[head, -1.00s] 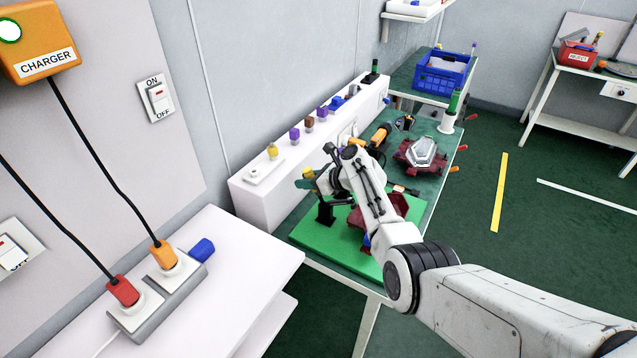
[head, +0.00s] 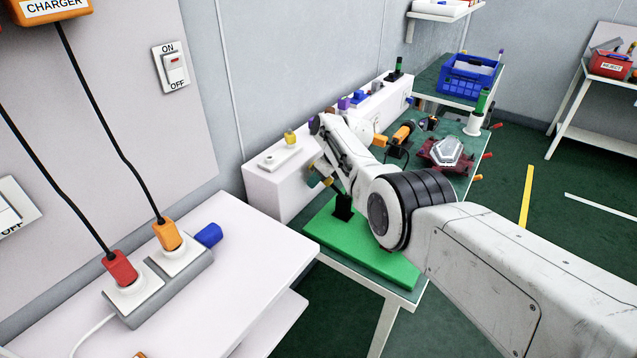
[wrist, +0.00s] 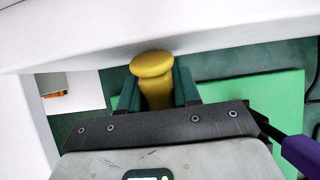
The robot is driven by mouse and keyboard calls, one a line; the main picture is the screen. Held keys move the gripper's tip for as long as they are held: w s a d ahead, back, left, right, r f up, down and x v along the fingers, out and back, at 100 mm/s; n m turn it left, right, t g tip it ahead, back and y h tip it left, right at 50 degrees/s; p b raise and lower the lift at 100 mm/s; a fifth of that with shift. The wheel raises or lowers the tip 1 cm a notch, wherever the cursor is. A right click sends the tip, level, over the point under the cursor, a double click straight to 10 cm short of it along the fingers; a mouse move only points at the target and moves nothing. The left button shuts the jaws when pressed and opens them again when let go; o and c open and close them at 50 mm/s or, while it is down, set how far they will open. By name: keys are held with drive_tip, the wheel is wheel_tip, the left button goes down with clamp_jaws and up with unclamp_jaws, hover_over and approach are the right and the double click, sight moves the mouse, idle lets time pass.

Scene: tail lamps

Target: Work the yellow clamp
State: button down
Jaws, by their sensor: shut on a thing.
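The yellow clamp handle (wrist: 154,88), with a rounded knob at its end, is between the two dark green fingers of my gripper (wrist: 158,90) in the wrist view. My gripper is shut on it. In the head view, my gripper (head: 320,178) is small and partly hidden by my arm, beside the white raised ledge. A black post (head: 343,207) stands on the green board (head: 375,255) just right of it. The rest of the clamp is hidden.
The white ledge (head: 275,195) runs close along the wall side and bears a yellow knob (head: 290,138) and other coloured pieces. A red fixture with a grey lamp (head: 445,152) is farther along the bench. A purple part (wrist: 301,155) shows at the wrist view's right.

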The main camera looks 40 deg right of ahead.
sight(333, 185)
drive_tip(key=shift+f, duration=0.15)
idle(0.3)
drive_tip(key=c, duration=0.9)
unclamp_jaws()
drive_tip(key=r+p, duration=0.2)
drive_tip(key=shift+s+p, duration=0.3)
drive_tip(key=shift+p, duration=0.05)
drive_tip(key=shift+p+v, duration=2.05)
drive_tip(key=shift+v, duration=2.3)
drive_tip(key=shift+s+d+f, duration=0.1)
drive_tip(key=shift+d, duration=0.05)
